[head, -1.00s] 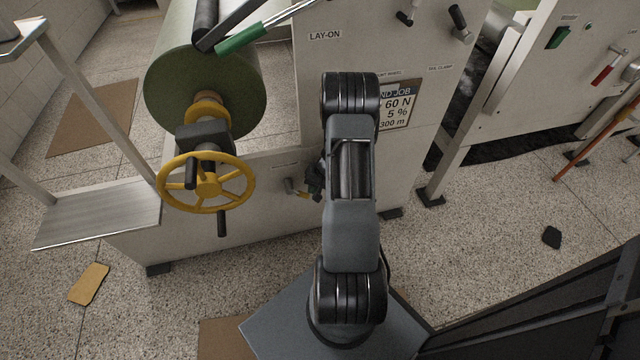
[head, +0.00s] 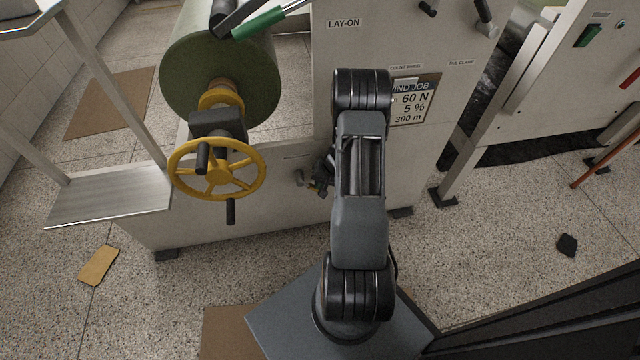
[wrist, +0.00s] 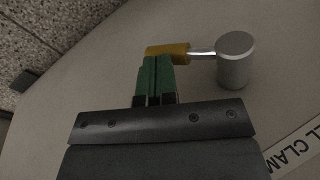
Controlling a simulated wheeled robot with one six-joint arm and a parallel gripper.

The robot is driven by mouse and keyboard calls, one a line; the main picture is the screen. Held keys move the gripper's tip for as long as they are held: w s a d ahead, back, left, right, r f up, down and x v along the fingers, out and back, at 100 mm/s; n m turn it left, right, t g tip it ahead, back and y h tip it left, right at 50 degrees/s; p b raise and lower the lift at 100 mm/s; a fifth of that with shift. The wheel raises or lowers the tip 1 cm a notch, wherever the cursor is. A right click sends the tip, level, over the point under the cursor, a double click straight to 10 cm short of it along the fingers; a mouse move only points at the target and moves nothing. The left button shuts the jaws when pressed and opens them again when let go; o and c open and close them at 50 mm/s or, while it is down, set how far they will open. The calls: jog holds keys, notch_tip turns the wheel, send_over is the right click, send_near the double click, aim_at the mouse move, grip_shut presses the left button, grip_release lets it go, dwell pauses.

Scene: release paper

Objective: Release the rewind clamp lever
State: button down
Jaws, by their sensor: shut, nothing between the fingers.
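The clamp lever has a silver round hub (wrist: 234,62), a thin shaft and a yellow grip (wrist: 167,49) pointing left in the wrist view. A label ending in "LL CLAMP" (wrist: 296,152) is beside it on the panel. My gripper (wrist: 157,62) has green fingers pressed together, empty. Their tips are at the near side of the yellow grip, overlapping its edge; I cannot tell whether they touch. In the head view the lever hub (head: 299,178) sits low on the machine's front panel, just left of my gripper (head: 322,180), which is small and partly hidden by my arm.
A yellow handwheel (head: 217,170) and a dark green roll (head: 220,78) are left of the lever. A green-handled lever (head: 260,23) and a tail clamp lever (head: 485,17) are higher up. Speckled floor in front is mostly open.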

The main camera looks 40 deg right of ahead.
jog(key=shift+f+b, duration=0.3)
jog(key=shift+b, duration=0.2)
jog(key=shift+w+a+f+b, duration=0.1)
jog(key=shift+a+f+b, duration=0.15)
jog(key=shift+f+b, duration=0.75)
jog(key=shift+w+a+b, duration=0.15)
jog(key=shift+a+b, duration=0.15)
jog(key=shift+b, duration=0.85)
jog(key=shift+a+f, duration=0.1)
jog(key=s+d+r+p, duration=0.3)
jog(key=s+d+r, duration=0.3)
jog(key=d+r, duration=0.2)
jog(key=shift+s+d+p, duration=0.2)
jog(key=shift+d+p, duration=0.15)
jog(key=shift+d, duration=0.3)
